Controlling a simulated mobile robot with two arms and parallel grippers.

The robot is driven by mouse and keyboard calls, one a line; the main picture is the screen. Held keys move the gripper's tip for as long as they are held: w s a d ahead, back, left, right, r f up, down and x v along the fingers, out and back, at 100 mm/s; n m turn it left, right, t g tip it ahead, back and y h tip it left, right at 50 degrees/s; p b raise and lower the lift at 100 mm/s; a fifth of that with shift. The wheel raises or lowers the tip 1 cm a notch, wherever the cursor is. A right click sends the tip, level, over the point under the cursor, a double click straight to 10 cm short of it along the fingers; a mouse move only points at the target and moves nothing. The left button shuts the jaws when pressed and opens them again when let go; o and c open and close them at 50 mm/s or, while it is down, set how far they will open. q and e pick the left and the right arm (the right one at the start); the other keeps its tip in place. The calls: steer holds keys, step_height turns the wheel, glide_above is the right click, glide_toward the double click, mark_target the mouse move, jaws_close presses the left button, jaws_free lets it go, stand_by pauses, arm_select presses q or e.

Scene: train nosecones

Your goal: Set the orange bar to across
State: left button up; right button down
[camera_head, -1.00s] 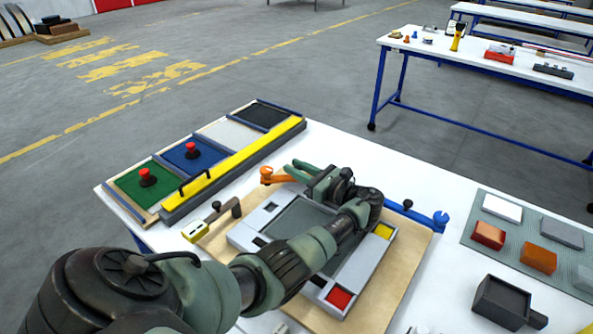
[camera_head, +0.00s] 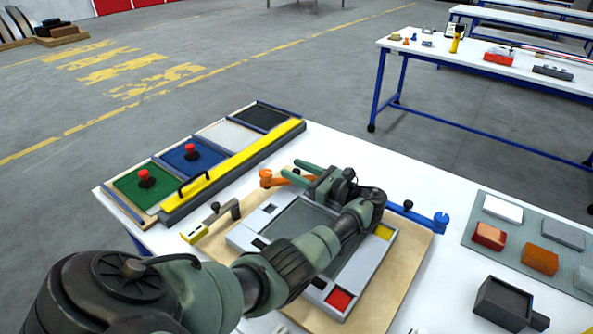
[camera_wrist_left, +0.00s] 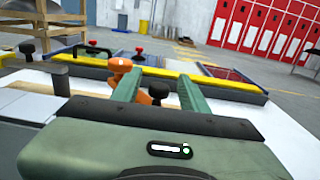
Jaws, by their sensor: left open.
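The orange bar (camera_head: 267,178) lies at the far edge of the wooden board, with its rounded end left of my left gripper. My left gripper (camera_head: 291,168) is open at this bar, fingers pointing left and away. In the left wrist view the orange bar's end (camera_wrist_left: 121,66) shows by the left finger, and a black knob (camera_wrist_left: 158,92) stands between the two open fingers of the left gripper (camera_wrist_left: 160,75). I cannot tell whether a finger touches the bar. The gripper and wrist hide the rest of the bar. My right gripper is not in view.
The grey frame (camera_head: 262,217) lies under my left arm on the wooden board (camera_head: 405,270). A blue bar (camera_head: 440,222) is to the right, a yellow bar (camera_head: 194,232) to the left. Behind stands a panel tray with a yellow rail (camera_head: 235,162). Blocks lie on a mat (camera_head: 517,238) at right.

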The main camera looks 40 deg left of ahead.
arm_select(q)
steer(key=d, duration=0.2)
steer(key=d+b, duration=0.1)
steer(key=d, duration=0.1)
steer(key=w+d, duration=0.1)
steer(key=d, duration=0.1)
steer(key=shift+d+f+b, duration=0.1)
steer(key=shift+d+b, duration=0.25)
steer(key=shift+d, duration=0.55)
steer(key=shift+c, duration=0.3)
